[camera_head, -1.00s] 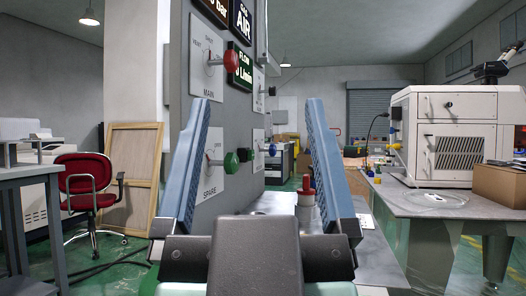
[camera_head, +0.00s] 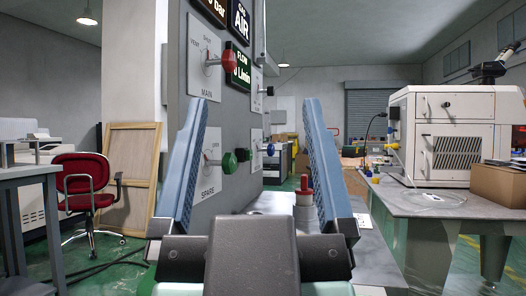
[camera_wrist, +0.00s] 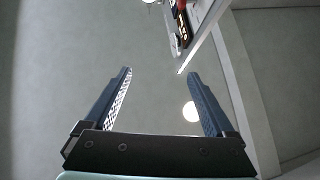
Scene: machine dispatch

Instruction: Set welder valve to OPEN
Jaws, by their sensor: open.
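My gripper (camera_head: 258,115) is open, its two blue ribbed fingers spread wide with nothing between them touching; it also shows in the wrist view (camera_wrist: 160,76). The grey valve panel (camera_head: 180,80) stands ahead on the left. It carries a red valve knob (camera_head: 229,60) on a plate marked MAIN and a green knob (camera_head: 229,163) on a plate marked SPARE. A black knob (camera_head: 269,91) and a blue knob (camera_head: 270,149) sit on plates farther along, whose labels are too small to read. I cannot tell which one is the welder valve.
A metal table (camera_head: 440,204) with a white machine (camera_head: 450,120) and a cardboard box (camera_head: 498,186) stands at the right. A red-topped cylinder (camera_head: 304,205) shows between the fingers. A red chair (camera_head: 88,180) is at the left.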

